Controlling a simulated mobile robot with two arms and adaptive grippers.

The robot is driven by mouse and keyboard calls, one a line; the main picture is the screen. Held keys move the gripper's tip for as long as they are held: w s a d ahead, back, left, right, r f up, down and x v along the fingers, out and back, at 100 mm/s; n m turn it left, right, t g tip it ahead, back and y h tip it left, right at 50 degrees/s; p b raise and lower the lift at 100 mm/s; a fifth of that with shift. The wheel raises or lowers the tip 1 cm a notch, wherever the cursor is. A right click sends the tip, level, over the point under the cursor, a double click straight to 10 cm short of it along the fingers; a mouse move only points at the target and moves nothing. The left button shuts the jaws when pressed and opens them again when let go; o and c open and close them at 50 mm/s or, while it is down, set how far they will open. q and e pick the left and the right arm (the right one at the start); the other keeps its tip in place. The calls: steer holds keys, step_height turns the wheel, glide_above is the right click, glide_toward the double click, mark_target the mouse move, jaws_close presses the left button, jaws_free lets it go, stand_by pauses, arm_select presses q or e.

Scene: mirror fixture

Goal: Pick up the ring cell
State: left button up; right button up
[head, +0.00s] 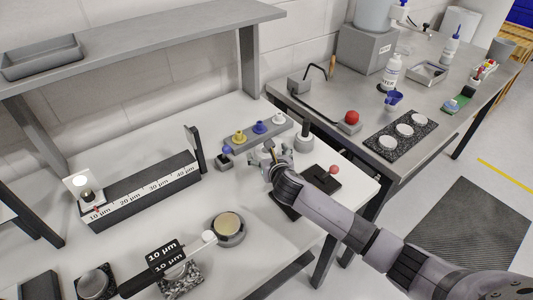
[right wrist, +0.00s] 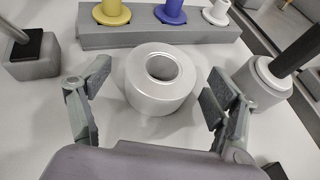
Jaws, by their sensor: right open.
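The ring cell (right wrist: 160,84), a short silver cylinder with a round hole in its top, stands upright on the white bench in the right wrist view. My right gripper (right wrist: 157,98) is open, with one finger on each side of the ring cell. Gaps show between the fingers and its wall, and nothing is held. In the head view the right gripper (head: 270,160) is low over the bench and its fingers and wrist largely hide the ring cell. My left gripper is not in view.
Close behind the ring cell is a grey rack (right wrist: 135,35) with yellow, blue and white knobs. A grey block (right wrist: 32,55) stands to the left and a round post base (right wrist: 262,82) to the right. A scale block (head: 140,190) and round mirror holder (head: 229,230) occupy the bench.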

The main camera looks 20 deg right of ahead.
steer(key=shift+w+f, duration=0.15)
steer(key=shift+w, duration=0.05)
steer(key=shift+c, duration=0.2)
steer(key=c, duration=1.3)
steer(key=shift+c, duration=0.5)
steer(key=shift+r, duration=0.2)
